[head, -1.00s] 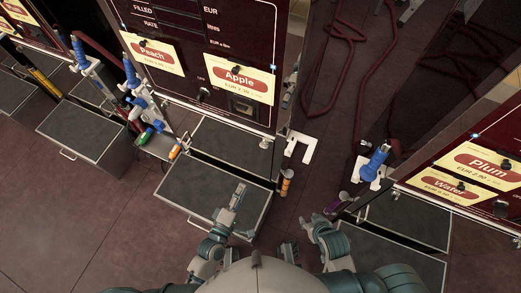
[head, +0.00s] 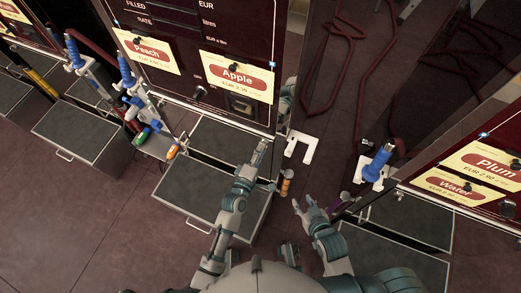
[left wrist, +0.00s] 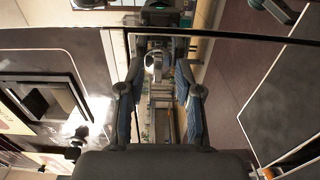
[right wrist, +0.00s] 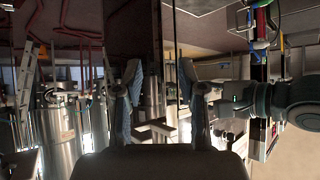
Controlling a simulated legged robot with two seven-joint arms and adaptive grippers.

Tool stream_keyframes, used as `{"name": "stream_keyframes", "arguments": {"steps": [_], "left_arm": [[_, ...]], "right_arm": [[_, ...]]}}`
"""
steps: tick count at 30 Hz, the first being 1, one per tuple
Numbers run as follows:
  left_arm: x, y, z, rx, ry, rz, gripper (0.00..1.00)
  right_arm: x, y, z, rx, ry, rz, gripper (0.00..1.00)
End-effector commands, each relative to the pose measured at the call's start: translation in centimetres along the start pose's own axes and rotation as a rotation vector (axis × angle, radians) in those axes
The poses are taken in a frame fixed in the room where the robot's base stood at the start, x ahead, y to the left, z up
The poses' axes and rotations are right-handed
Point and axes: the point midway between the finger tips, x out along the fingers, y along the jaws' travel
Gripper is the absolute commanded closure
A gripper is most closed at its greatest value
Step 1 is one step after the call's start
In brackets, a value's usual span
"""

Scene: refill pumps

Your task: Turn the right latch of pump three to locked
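The pump with the Peach and Apple labels (head: 190,50) stands at the centre in the head view. In the earlier head view a small silver knob, perhaps the latch, shows at its lower right corner; now my left gripper (head: 262,147) covers that spot. In the left wrist view a round silver knob (left wrist: 153,62) shows between the spread fingers of my left gripper (left wrist: 159,85), beyond them. Contact cannot be told. My left gripper is open. My right gripper (head: 303,203) is open and empty, low over the floor right of the pump; its spread fingers also show in the right wrist view (right wrist: 159,85).
A grey-topped drawer (head: 190,192) juts out below the pump, under my left arm. The Plum and Water pump (head: 470,172) stands at the right. Nozzles (head: 130,90) hang at the left.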

Motion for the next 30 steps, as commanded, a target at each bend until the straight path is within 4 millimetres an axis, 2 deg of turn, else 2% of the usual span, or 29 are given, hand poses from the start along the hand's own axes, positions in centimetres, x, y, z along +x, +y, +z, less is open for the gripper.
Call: {"name": "stream_keyframes", "arguments": {"steps": [7, 8, 9, 12, 23, 30], "left_arm": [[0.1, 0.0, 0.0, 0.000, 0.000, 0.000, 0.66], [0.1, 0.0, 0.0, 0.000, 0.000, 0.000, 0.68], [0.1, 0.0, 0.0, 0.000, 0.000, 0.000, 0.78], [0.1, 0.0, 0.0, 0.000, 0.000, 0.000, 1.00], [0.1, -0.1, 0.0, 0.017, -0.001, -0.003, 1.00], [0.1, 0.1, 0.0, 0.121, -0.001, -0.004, 1.00]], "right_arm": [[0.0, 0.0, -0.1, 0.000, 0.004, -0.001, 0.60], [0.1, 0.0, -0.1, 0.000, 0.003, -0.001, 0.60], [0.1, 0.0, -0.1, 0.000, 0.003, -0.001, 0.60], [0.1, 0.0, -0.1, 0.000, 0.002, 0.000, 0.60], [0.0, 0.0, 0.0, 0.000, -0.009, 0.000, 0.60], [-1.3, 0.5, 2.4, 0.000, -0.156, 0.012, 0.60]]}}
